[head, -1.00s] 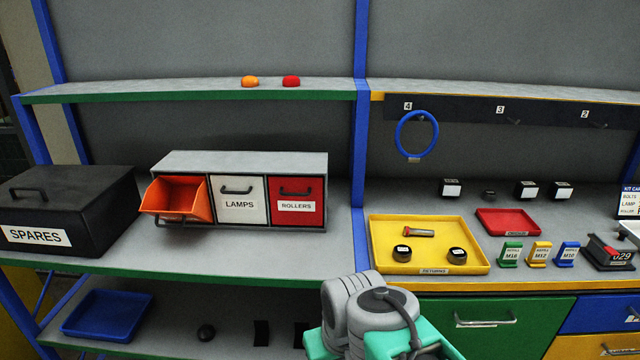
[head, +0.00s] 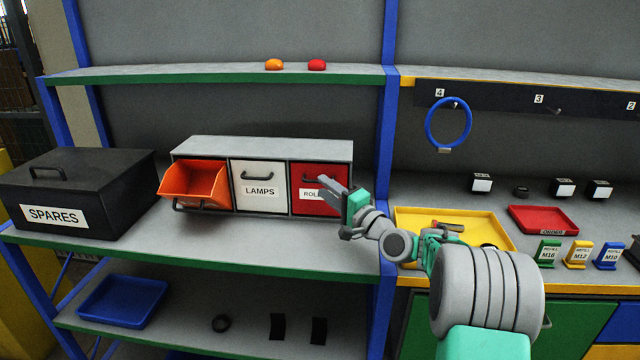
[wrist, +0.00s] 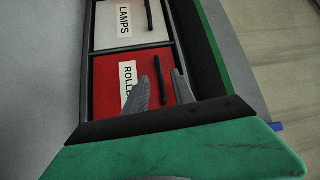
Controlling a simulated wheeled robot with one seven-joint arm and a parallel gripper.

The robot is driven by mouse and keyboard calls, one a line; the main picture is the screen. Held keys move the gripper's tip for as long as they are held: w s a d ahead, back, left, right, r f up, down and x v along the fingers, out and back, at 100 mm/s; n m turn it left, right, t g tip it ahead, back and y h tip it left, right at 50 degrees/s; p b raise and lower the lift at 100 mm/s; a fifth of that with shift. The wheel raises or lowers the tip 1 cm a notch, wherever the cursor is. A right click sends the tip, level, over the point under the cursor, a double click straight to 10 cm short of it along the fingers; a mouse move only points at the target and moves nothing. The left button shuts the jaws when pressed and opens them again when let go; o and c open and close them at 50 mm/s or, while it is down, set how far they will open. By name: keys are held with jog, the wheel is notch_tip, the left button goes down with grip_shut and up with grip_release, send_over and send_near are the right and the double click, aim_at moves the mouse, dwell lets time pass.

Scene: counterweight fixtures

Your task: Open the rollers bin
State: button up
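The rollers bin (head: 308,208) is the red right-hand bin of a grey three-bin cabinet on the left bench. It is shut, its front flush with the lamps bin. Its dark bar handle (wrist: 160,78) shows in the wrist view. My gripper (head: 330,188) is in front of the bin, hiding part of its label and handle in the head view. In the wrist view my gripper (wrist: 166,66) is open, with one finger on each side of the handle in the picture. I cannot tell whether the fingers touch it.
The white lamps bin (head: 259,202) beside it is shut. The orange bin (head: 193,180) at the left is tipped open. A black spares box (head: 75,190) stands to the left. A blue post (head: 384,150) and a yellow tray (head: 408,215) are close on the right, near my arm.

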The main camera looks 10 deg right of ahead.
jog(key=x, duration=0.2)
jog(key=shift+w+a, duration=0.2)
jog(key=shift+w, duration=0.05)
jog(key=shift+c, duration=0.5)
grip_shut()
dwell(0.7)
